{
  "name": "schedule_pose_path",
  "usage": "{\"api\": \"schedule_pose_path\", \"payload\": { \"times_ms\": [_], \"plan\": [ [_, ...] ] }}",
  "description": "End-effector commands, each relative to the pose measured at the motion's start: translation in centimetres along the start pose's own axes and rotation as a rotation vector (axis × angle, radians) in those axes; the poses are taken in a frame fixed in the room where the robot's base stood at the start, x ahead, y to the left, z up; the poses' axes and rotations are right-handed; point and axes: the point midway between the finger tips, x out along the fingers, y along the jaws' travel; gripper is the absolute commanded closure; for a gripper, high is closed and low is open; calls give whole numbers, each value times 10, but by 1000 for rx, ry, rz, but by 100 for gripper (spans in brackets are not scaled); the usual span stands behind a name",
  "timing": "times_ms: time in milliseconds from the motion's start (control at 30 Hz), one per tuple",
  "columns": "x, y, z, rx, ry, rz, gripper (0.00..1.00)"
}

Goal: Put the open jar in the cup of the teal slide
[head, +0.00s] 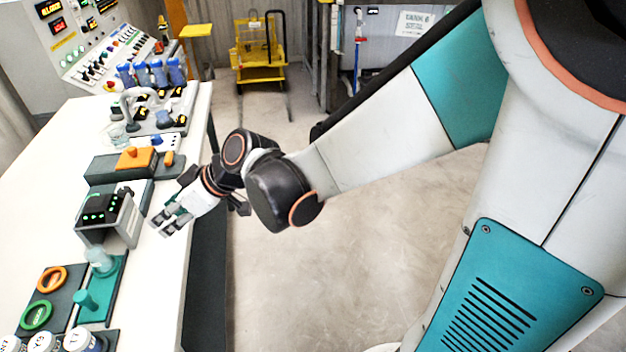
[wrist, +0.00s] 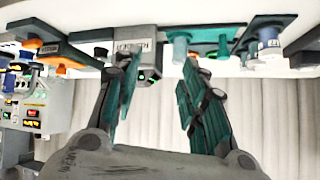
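The teal slide (head: 113,287) lies on the white bench at lower left, with a teal knob (head: 87,301) at its near end. A pale, translucent, cup-like vessel (head: 100,258) stands at its far end; I cannot tell whether it is the slide's cup, or a jar in it. The slide (wrist: 208,34) and vessel (wrist: 180,46) also show in the upside-down wrist view. A small clear glass vessel (head: 117,134), possibly the open jar, stands near the curved tap. My gripper (head: 166,225) is open and empty near the bench's right edge; its fingers (wrist: 163,65) are apart in the wrist view.
A grey box with green lights (head: 122,220) stands beside my gripper. Beyond it are an orange slide (head: 137,158), the curved tap (head: 128,100) and several blue bottles (head: 158,73). Orange (head: 52,268) and green rings (head: 36,304) and white-lidded jars (head: 79,338) are at lower left.

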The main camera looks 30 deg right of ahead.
Motion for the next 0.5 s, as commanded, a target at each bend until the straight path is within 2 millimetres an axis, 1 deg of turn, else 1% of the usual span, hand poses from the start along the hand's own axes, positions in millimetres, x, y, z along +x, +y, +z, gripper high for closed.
{"api": "schedule_pose_path", "payload": {
  "times_ms": [33,267,500],
  "plan": [
    [-17,-4,7,31,-24,33,61],
    [-79,1,35,191,-116,204,61],
    [-143,3,74,347,-168,403,61]
  ]
}}
